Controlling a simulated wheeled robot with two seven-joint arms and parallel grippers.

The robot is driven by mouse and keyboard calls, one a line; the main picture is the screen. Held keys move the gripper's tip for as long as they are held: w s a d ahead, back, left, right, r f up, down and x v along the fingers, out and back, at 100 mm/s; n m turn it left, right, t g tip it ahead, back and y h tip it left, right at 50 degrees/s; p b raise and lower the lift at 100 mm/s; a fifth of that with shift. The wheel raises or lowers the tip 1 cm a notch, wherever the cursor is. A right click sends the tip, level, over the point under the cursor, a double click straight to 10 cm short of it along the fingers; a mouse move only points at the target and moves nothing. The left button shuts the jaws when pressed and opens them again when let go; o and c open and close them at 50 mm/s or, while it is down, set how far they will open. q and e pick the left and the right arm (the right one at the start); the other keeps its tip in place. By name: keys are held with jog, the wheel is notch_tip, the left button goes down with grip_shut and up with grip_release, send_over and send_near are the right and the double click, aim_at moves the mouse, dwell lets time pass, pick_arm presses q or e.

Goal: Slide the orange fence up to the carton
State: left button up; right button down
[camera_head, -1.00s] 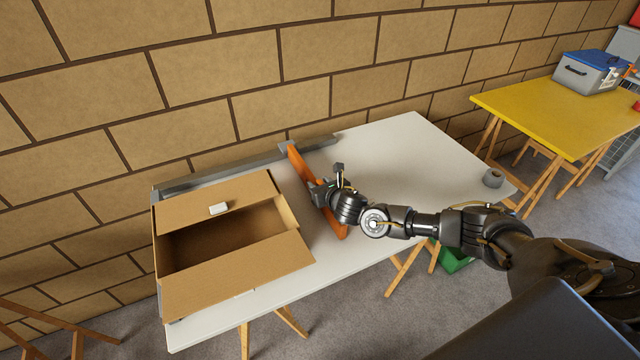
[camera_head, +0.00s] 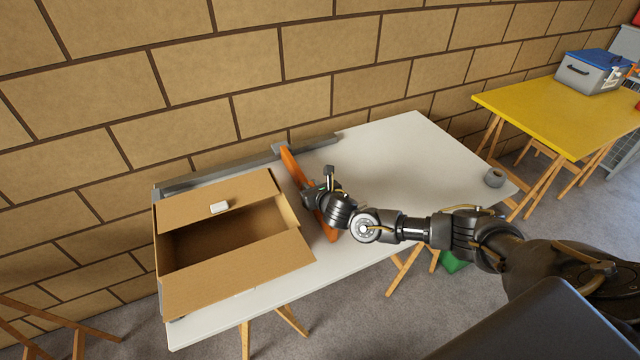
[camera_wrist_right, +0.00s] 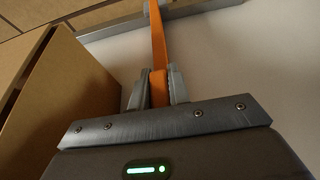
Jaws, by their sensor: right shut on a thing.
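The orange fence (camera_head: 291,167) stands on the white table, its far end at the grey rail (camera_head: 235,170) along the wall side. It also shows in the right wrist view (camera_wrist_right: 157,45), running away between the fingers. The open, empty-looking carton (camera_head: 290,247) is left of the fence, with a gap of bare table between them at the far end. My right gripper (camera_head: 311,196) is shut on the fence about midway along it; its fingers (camera_wrist_right: 159,88) clasp the fence from both sides. In the wrist view the carton wall (camera_wrist_right: 70,85) is close on the left. My left gripper is not in view.
A small white item (camera_head: 219,207) sits on the carton's far flap. A grey tape roll (camera_head: 494,178) lies at the right end of the white table (camera_head: 400,150), which is otherwise clear right of the fence. A yellow table (camera_head: 540,115) with a grey-blue box (camera_head: 592,72) stands farther right.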

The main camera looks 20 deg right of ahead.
jog(key=shift+a, duration=0.4)
jog(key=c, duration=1.3)
grip_release()
jog(key=b+v, duration=0.1)
jog(key=v, duration=1)
jog(key=shift+d, duration=0.1)
